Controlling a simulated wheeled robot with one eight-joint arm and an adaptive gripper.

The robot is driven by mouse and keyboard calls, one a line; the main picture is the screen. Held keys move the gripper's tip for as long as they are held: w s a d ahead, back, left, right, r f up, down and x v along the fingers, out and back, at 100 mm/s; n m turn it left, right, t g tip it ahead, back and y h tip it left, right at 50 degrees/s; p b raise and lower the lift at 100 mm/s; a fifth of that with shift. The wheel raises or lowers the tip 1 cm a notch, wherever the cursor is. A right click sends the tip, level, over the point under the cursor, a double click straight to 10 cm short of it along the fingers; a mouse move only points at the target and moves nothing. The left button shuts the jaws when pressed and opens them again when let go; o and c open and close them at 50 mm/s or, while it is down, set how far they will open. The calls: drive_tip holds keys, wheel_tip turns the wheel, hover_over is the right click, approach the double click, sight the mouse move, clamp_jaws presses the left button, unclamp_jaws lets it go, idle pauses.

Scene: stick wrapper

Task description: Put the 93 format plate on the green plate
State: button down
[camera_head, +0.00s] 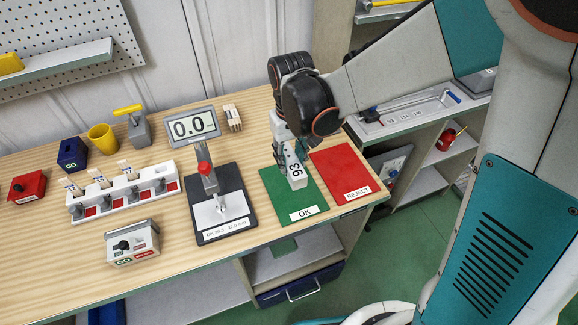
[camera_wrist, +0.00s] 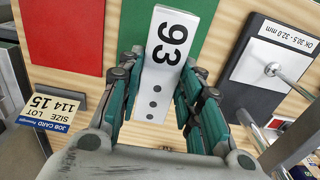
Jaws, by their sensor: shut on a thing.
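The 93 format plate (camera_head: 296,172) is a white block marked 93, held upright over the green plate (camera_head: 272,186) in the head view. My gripper (camera_head: 291,152) is shut on it from above. In the wrist view the 93 format plate (camera_wrist: 166,52) sits between the teal fingers of my gripper (camera_wrist: 157,92). The green plate (camera_wrist: 200,22) shows behind it, partly hidden. The green plate carries an OK label at its front edge. I cannot tell whether the block's lower end touches the green plate.
The red REJECT plate (camera_head: 345,172) lies right of the green one. A gauge with a 0.0 display (camera_head: 190,125) stands on a dark base to the left. The table's front edge is close to the green plate.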

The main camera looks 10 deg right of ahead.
sight(291, 159)
drive_tip(key=shift+f+b, duration=1.95)
drive_tip(key=shift+f, duration=1.3)
drive_tip(key=shift+f, duration=0.2)
drive_tip(key=c, duration=1.1)
unclamp_jaws()
drive_tip(key=shift+r, duration=0.2)
wheel_tip(291, 159, up, 12)
drive_tip(key=p, duration=0.8)
drive_tip(key=shift+p, duration=0.3)
